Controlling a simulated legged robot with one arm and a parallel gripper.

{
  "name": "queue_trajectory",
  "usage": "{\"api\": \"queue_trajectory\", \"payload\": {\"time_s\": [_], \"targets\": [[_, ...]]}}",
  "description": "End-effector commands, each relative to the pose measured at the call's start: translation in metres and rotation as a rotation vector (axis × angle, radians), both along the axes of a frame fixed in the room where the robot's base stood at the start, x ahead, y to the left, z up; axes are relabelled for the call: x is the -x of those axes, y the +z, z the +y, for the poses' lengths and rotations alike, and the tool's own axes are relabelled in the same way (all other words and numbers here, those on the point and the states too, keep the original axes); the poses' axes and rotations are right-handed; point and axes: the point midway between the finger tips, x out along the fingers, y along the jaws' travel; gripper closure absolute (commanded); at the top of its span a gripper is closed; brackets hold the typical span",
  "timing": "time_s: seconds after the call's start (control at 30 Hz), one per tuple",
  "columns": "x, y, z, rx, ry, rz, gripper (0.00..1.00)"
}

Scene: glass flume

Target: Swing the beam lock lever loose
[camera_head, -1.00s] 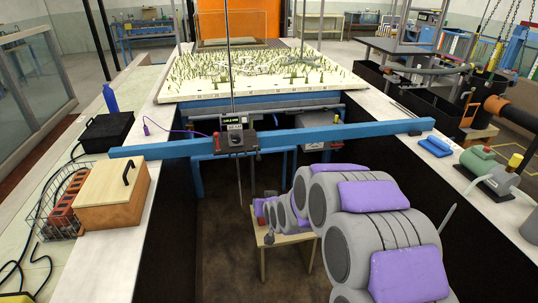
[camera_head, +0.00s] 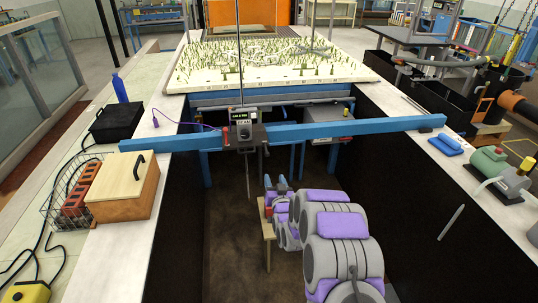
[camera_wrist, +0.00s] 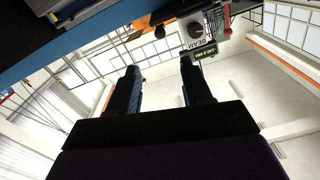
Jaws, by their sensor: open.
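A blue beam (camera_head: 330,130) spans the flume from wall to wall. A dark carriage (camera_head: 245,138) with a small green-lit display rides on it, left of the middle. A small red part (camera_head: 225,134), probably the lock lever, shows at the carriage's left side; its exact shape is too small to tell. My gripper (camera_head: 276,183) is open and empty, fingers pointing up, apart from the beam, lower and right of the carriage. Its fingers (camera_wrist: 162,85) are spread.
A wooden box (camera_head: 122,188) and a wire basket (camera_head: 62,205) stand on the left wall ledge. A blue object (camera_head: 445,145) and a green pump (camera_head: 488,162) are on the right ledge. A small wooden stand (camera_head: 267,232) is below my arm. A thin rod hangs from the carriage.

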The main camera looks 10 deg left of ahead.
Motion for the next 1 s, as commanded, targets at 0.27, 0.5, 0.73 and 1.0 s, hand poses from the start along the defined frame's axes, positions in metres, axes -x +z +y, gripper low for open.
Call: {"api": "queue_trajectory", "payload": {"time_s": [0.27,0.5,0.73,1.0], "targets": [[-0.033,-0.001,0.010,0.000,0.000,-0.002,0.51],[-0.060,0.001,0.018,0.000,0.000,-0.004,0.51],[-0.083,-0.001,0.026,0.002,0.001,-0.001,0.51],[-0.109,-0.001,0.033,0.002,0.000,0.000,0.51]]}}
